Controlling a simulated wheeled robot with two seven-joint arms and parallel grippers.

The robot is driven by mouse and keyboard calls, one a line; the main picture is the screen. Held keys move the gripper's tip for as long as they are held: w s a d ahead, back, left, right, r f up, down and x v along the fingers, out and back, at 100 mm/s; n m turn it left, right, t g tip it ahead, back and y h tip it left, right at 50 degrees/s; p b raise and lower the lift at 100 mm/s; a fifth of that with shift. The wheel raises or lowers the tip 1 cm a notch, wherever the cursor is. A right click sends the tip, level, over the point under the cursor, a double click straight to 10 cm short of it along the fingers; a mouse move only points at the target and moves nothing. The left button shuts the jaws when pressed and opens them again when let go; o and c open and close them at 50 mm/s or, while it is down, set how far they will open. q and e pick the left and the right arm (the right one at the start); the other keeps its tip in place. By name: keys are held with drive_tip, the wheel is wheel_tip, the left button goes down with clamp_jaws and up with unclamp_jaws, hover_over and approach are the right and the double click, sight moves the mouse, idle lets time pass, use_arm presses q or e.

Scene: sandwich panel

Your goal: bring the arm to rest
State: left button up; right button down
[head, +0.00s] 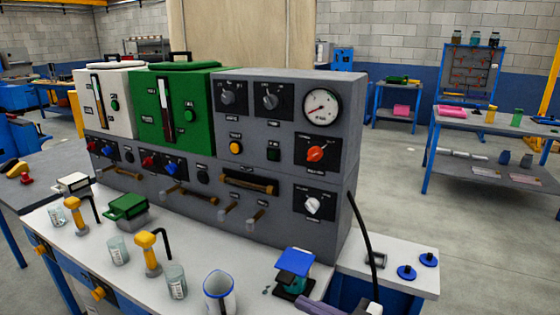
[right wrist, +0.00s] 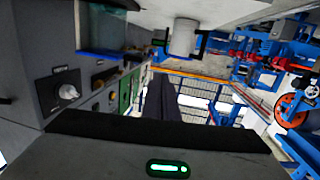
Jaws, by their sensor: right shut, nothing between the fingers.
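My right gripper (right wrist: 162,98) shows in the right wrist view as dark fingers held together above its dark body, with nothing between them. In the head view, only a small grey part of my right gripper (head: 320,305) shows at the bottom edge, right of the blue-rimmed jug (head: 219,292). It is in front of the small blue-topped stand (head: 294,268). My left arm and gripper are not in view.
The grey control panel (head: 290,130) stands on the white bench (head: 75,235). Glass beakers (head: 176,281) and yellow-handled taps (head: 150,253) line its front. The panel's white knob (right wrist: 68,92) shows left of my fingers in the right wrist view. Blue discs (head: 407,272) lie at right.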

drive_tip(key=s+d+f+m+h, duration=0.3)
drive_tip(key=s+f, duration=0.3)
drive_tip(key=s, duration=0.3)
drive_tip(key=s+d+f+m+g+h, duration=0.1)
drive_tip(key=s+d+f+m+h, duration=0.2)
drive_tip(key=s+f, duration=0.3)
drive_tip(key=s+d+f+m+h, duration=0.2)
drive_tip(key=s+f+h, duration=0.3)
drive_tip(key=s, duration=0.8)
drive_tip(key=shift+s+d+f+m, duration=0.2)
drive_tip(key=shift+d+f+m, duration=0.2)
drive_tip(key=shift+d+f, duration=0.45)
